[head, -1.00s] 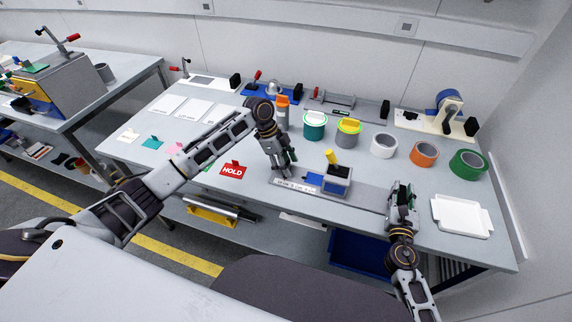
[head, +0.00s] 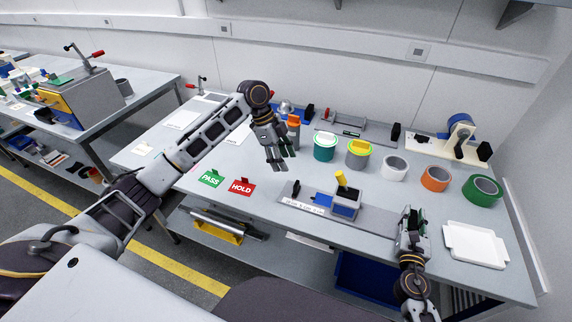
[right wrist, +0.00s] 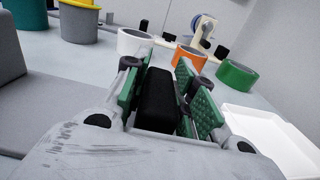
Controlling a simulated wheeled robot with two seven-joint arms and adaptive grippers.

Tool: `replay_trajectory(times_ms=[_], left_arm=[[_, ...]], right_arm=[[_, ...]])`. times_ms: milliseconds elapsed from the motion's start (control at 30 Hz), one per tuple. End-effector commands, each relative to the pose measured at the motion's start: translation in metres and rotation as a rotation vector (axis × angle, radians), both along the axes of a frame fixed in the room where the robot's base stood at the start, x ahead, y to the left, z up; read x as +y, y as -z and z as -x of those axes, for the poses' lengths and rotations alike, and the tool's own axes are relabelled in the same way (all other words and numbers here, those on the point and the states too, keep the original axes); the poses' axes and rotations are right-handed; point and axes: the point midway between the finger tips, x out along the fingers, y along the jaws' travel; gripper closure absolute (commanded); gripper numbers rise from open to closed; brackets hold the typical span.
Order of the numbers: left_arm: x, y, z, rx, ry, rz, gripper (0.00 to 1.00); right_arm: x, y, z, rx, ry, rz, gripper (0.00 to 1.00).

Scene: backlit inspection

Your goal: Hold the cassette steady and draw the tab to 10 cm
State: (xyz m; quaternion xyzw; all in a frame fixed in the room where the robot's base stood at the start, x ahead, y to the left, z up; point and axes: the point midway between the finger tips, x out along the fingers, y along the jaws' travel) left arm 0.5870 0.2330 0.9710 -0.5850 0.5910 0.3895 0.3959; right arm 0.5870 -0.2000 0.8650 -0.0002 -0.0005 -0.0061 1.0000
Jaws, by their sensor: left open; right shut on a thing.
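The cassette appears to be the blue-and-grey block (head: 346,207) with a yellow knob (head: 341,178) on top, on a grey base plate (head: 372,220) at the table's front. A printed white strip (head: 303,206) and a small black post (head: 296,189) are at the plate's left end. My left gripper (head: 276,165) is open and empty, up and left of the cassette, apart from it. My right gripper (head: 411,222) is right of the cassette, by the plate's right end. In the right wrist view its green pads are shut on a black block (right wrist: 157,98); I cannot tell if this is the tab.
A white tray (head: 475,245) lies right of my right gripper. Tape rolls in white (head: 394,168), orange (head: 434,179) and green (head: 482,190) stand behind. PASS (head: 211,179) and HOLD (head: 242,187) cards are at left. Teal (head: 324,147) and grey (head: 360,154) tubs are behind the cassette.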

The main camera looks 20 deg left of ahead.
Motion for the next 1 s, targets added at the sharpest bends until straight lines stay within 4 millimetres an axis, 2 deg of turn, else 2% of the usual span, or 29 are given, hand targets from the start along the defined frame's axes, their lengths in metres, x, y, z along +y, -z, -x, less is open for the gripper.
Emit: replay_trajectory(times_ms=[433,467,633,1000], left_arm=[[0.0011,-0.0024,0.0000,0.000,0.000,0.000,0.46],[0.0011,-0.0024,0.0000,0.000,0.000,0.000,0.46],[0.0011,-0.0023,0.0000,0.000,0.000,0.000,0.46],[0.0010,-0.0023,0.0000,0.000,0.000,0.000,0.46]], right_arm=[[-0.0002,0.0036,0.0009,0.006,0.000,0.000,1.00],[-0.0002,0.0036,0.0009,0.006,0.000,0.000,0.72],[-0.0001,0.0024,0.0006,0.004,0.000,0.000,0.51],[-0.0001,0.0006,0.0005,0.001,0.000,0.000,0.48]])
